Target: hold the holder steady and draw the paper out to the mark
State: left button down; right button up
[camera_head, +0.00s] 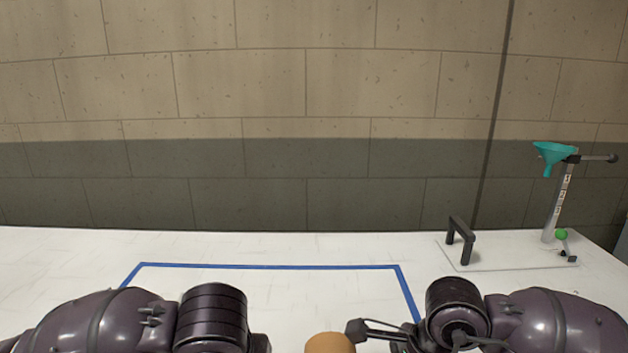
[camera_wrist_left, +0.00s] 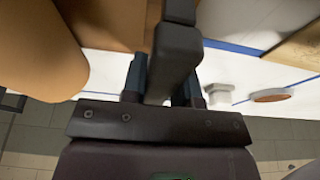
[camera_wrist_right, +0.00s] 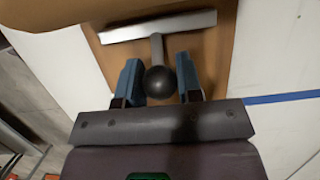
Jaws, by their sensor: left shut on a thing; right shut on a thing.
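In the left wrist view my left gripper (camera_wrist_left: 163,85) is shut on a dark grey bar (camera_wrist_left: 180,45), seemingly part of the holder. A large brown roll (camera_wrist_left: 35,50) is beside it; its top (camera_head: 330,343) shows at the head view's bottom edge. In the right wrist view my right gripper (camera_wrist_right: 160,82) is shut on a black ball knob (camera_wrist_right: 160,80). The knob's stem joins a silver bar (camera_wrist_right: 185,23) lying across a brown sheet (camera_wrist_right: 215,65), apparently the paper. Both gripper tips are below the head view. I cannot make out a mark on the paper.
Blue tape (camera_head: 270,267) outlines an area of the white table (camera_head: 60,250). A white cylinder (camera_wrist_left: 218,95) and a reddish disc (camera_wrist_left: 270,95) show in the left wrist view.

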jog(key=shift+d, duration=0.15)
jog(key=shift+c, duration=0.4)
jog(key=shift+d, duration=2.05)
jog(key=shift+d, duration=1)
jog(key=shift+d, duration=1)
